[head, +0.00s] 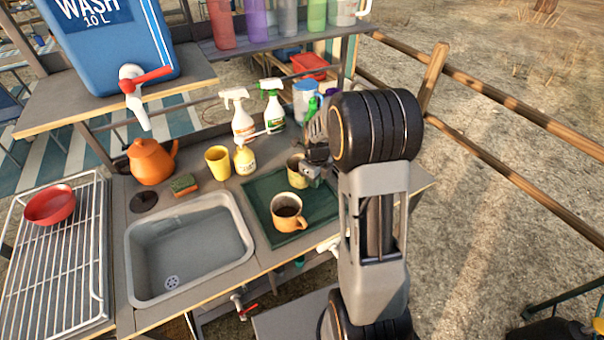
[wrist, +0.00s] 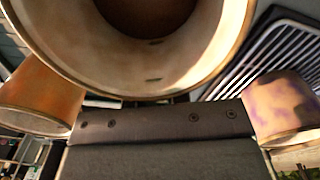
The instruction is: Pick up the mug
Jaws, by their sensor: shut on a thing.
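A yellowish mug (head: 296,172) is at the far part of the dark green mat, at my gripper (head: 312,166). My gripper is shut on this mug. My arm partly covers the area, and I cannot tell if the mug touches the mat. In the wrist view a large pale worn rim with a dark inside, a mug (wrist: 200,75), fills the top, very close to the camera. An orange mug (head: 287,212) with dark contents stands upright nearer the front of the mat (head: 262,201), apart from my gripper.
A grey sink (head: 190,245) lies left of the mat. A yellow cup (head: 217,161), yellow bottle (head: 244,160), orange kettle (head: 151,161) and white spray bottle (head: 242,124) stand behind. A rack (head: 60,265) holds a red bowl (head: 50,205). A wooden fence (head: 500,105) runs at right.

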